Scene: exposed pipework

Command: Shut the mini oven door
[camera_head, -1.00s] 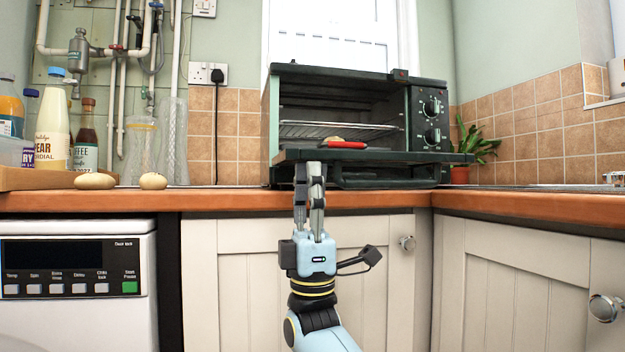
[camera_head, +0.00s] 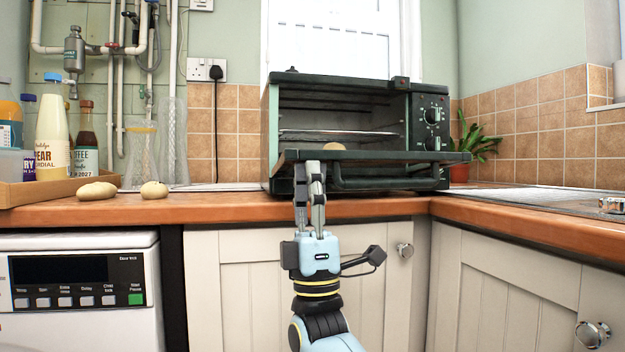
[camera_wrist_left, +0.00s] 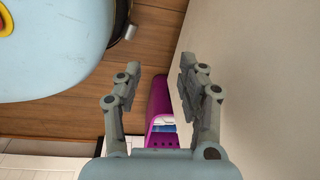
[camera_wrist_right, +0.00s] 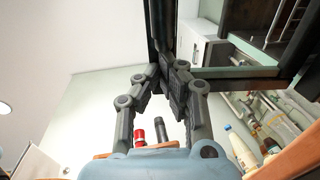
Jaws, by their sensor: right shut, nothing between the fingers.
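The mini oven (camera_head: 432,130) is dark green and black and stands on the wooden counter. Its door (camera_head: 400,157) is open, hinged low and swung out, with its front edge tilted up a little; a handle hangs below that edge. My right gripper (camera_head: 309,166) is shut and empty, its fingertips at the left part of the door's front edge. Touch cannot be told. In the right wrist view its fingers (camera_wrist_right: 163,68) meet close to a dark bar. My left gripper (camera_wrist_left: 159,78) is open and empty, seen only in the left wrist view, away from the oven.
A roundish pale item (camera_head: 334,147) shows inside the oven behind the door edge. Potatoes (camera_head: 154,190) and a tray of bottles (camera_head: 60,188) are at the left. A potted plant (camera_head: 460,172) stands close at the oven's right. A magenta container (camera_wrist_left: 157,110) lies below the left gripper.

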